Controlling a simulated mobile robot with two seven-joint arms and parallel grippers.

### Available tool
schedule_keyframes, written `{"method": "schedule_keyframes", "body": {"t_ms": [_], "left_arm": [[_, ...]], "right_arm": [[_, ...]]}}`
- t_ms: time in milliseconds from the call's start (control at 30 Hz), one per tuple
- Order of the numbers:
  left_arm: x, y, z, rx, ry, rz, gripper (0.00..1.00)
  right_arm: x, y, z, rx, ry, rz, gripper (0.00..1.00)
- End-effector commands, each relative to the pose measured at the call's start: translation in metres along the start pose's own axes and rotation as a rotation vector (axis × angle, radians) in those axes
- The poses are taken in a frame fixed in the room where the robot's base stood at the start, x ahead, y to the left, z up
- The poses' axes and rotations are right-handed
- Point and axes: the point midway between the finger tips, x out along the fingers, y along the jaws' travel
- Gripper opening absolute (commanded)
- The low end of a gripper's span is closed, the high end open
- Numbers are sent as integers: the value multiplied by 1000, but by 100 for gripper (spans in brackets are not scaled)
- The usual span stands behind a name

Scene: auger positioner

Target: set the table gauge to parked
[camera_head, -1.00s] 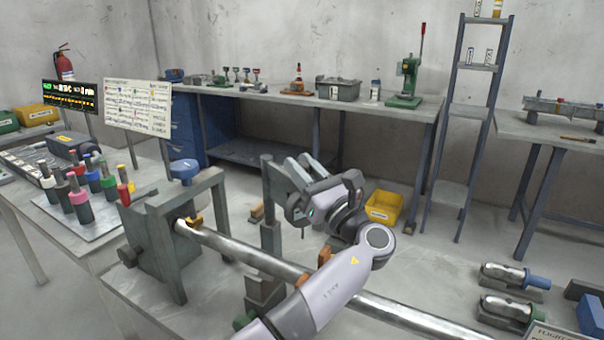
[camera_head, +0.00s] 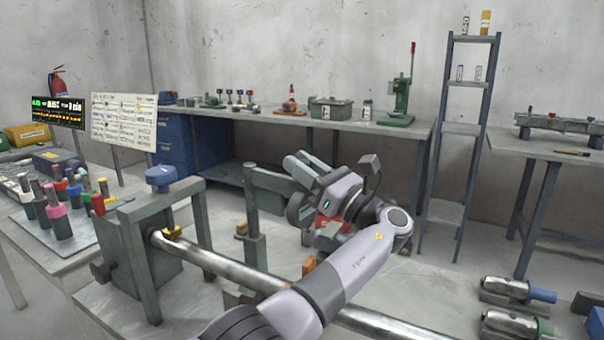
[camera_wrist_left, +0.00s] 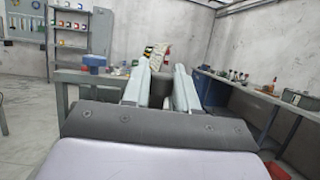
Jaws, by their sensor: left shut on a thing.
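A grey upright post (camera_head: 252,205) with a dark horizontal arm reaching right from near its top stands behind the long shiny shaft; it looks like the table gauge. My left gripper (camera_head: 300,165) is at the right end of that arm, fingers pointing up and left. In the left wrist view, a dark, round-looking piece (camera_wrist_left: 158,92) sits between the two pale fingers of my left gripper (camera_wrist_left: 160,76), and they are shut on it. It appears to be part of the gauge. The exact contact is hidden in the head view. My right gripper is not in view.
The shaft (camera_head: 218,262) runs from a grey block stand with a blue knob (camera_head: 160,176) toward the lower right, behind my forearm. Coloured-collar tools (camera_head: 55,208) stand on the left. A bench (camera_head: 290,118) lines the back wall.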

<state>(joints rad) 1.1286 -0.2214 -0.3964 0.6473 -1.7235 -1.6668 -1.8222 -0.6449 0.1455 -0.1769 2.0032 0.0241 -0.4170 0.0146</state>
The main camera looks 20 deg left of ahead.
Motion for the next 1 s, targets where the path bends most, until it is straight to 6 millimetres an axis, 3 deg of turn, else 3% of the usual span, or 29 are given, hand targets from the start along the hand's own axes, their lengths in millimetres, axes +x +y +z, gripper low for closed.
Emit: {"method": "schedule_keyframes", "body": {"t_ms": [567, 600, 667, 1000], "left_arm": [[1, -1, 2, 2, -4, 15, 0], [1, -1, 2, 2, -4, 15, 31], [1, -1, 2, 2, -3, 16, 50], [1, -1, 0, 5, -1, 15, 50]], "right_arm": [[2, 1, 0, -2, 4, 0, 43], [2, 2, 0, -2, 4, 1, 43], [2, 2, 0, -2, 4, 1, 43], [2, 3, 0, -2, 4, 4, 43]]}}
